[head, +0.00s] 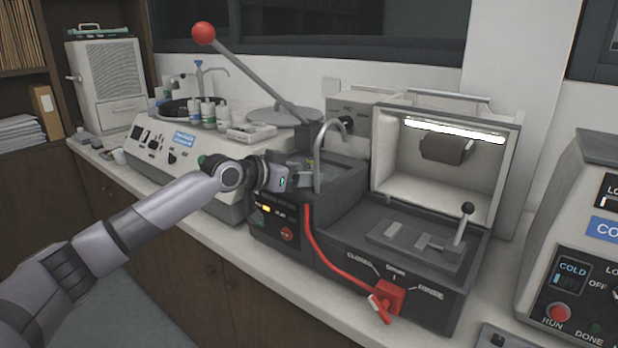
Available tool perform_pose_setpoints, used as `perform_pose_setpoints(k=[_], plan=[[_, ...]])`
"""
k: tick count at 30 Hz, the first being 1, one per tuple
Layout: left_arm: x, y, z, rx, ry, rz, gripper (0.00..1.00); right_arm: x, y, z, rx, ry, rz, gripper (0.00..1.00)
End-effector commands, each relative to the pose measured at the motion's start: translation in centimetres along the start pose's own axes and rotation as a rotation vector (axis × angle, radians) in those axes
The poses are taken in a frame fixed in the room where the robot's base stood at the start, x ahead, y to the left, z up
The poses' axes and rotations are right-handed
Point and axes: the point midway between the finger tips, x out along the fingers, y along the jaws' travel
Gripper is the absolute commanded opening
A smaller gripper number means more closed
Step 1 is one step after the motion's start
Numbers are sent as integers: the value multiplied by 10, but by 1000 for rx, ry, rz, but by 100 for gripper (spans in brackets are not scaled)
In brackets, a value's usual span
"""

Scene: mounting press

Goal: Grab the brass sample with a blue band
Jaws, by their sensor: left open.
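My left gripper (300,181) reaches in from the left, over the front left part of the dark press machine (345,172). It is open, and its fingertips are close to the curved grey metal tube (319,160). A small yellowish spot (311,163) shows just behind the gripper, in the recess of the machine. It may be the brass sample, but it is too small and too covered to tell, and I see no blue band. My right gripper is not in view.
A long lever with a red ball (203,33) slants above the gripper. A red hose (322,248) runs down to a red switch (388,297). An open lid (445,155) stands at the right. A polishing machine with bottles (207,112) stands behind the arm.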

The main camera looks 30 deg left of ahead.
Motion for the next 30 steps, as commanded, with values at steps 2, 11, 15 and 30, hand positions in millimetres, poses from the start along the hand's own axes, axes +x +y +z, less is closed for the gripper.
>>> perform_pose_setpoints(k=[2, 11, 15, 30], plan=[[0, 0, 0, 0, 0, 0, 61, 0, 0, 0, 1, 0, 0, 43], [0, 0, 0, 0, -1, 0, 0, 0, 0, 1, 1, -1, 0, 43], [0, 0, 0, 0, 2, 0, 0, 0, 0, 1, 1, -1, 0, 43], [-15, 0, -50, 1, 10, -1, 0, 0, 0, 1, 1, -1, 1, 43]])
